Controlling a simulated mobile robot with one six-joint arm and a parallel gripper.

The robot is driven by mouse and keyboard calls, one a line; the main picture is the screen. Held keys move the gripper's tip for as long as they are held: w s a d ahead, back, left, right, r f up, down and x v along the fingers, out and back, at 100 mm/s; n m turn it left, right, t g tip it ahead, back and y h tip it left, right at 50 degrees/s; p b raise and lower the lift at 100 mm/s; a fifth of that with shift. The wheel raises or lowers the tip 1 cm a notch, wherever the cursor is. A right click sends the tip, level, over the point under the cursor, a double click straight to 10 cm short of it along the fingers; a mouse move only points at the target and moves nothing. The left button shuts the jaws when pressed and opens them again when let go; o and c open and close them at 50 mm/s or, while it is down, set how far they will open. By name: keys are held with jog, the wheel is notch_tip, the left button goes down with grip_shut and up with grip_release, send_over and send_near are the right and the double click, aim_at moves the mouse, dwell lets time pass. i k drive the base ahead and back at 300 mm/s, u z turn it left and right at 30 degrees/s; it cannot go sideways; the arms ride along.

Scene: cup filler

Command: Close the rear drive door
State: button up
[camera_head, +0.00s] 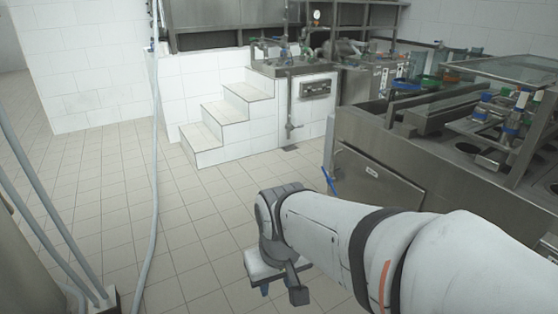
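A grey metal door panel (374,178) with a small light label is low on the side of the stainless steel machine at the right. It appears to stand out at an angle from the machine body, so it looks ajar. I take it to be the rear drive door. A thin blue piece (328,181) shows at its left edge. My white arm reaches in from the lower right and hides the door's lower part. My gripper (279,289) points down over the floor, left of and nearer than the door. Its fingers are partly hidden and its opening is unclear.
The machine's top (440,100) carries valves and coloured parts. White tiled steps (222,120) and pipework (290,75) stand behind. A grey hose (155,150) hangs down to the floor at the left. The tiled floor (200,215) between hose and machine is clear.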

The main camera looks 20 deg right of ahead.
aim_at(362, 180)
jog(key=z, duration=0.45)
jog(key=i, duration=1.65)
jog(key=z, duration=0.05)
